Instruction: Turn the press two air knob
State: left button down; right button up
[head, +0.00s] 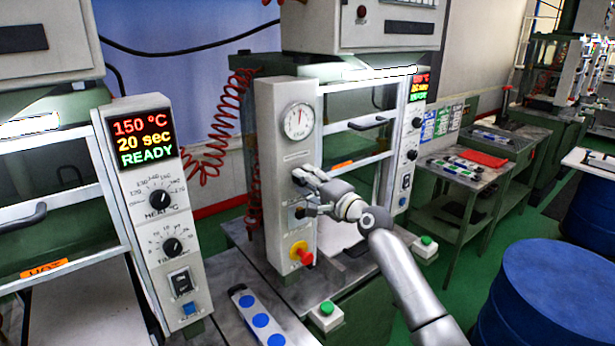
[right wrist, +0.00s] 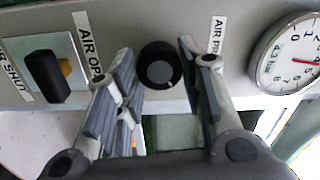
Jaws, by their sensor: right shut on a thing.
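The press's air knob (right wrist: 160,66) is round and black and sits on the grey panel in the right wrist view, between the labels "AIR OP…" and "AIR PR…". My right gripper (right wrist: 160,70) is shut on it, with one finger on each side. In the head view my right gripper (head: 301,180) is at the front of the middle press's light grey control column (head: 267,130), below the round gauge (head: 298,121). There the fingers mostly hide the knob. My left gripper is out of view.
A black lever switch (right wrist: 46,76) sits beside the knob on the panel. A red-and-yellow emergency button (head: 302,255) is below my gripper. A green button box (head: 326,313) stands on the press bench. A blue drum (head: 550,290) stands at the right.

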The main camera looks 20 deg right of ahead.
jog(key=shift+m, duration=0.6)
jog(key=shift+p, duration=0.3)
jog(key=o, duration=1)
jog(key=shift+o, duration=0.2)
jog(key=v, duration=1.2)
jog(key=shift+f, duration=0.15)
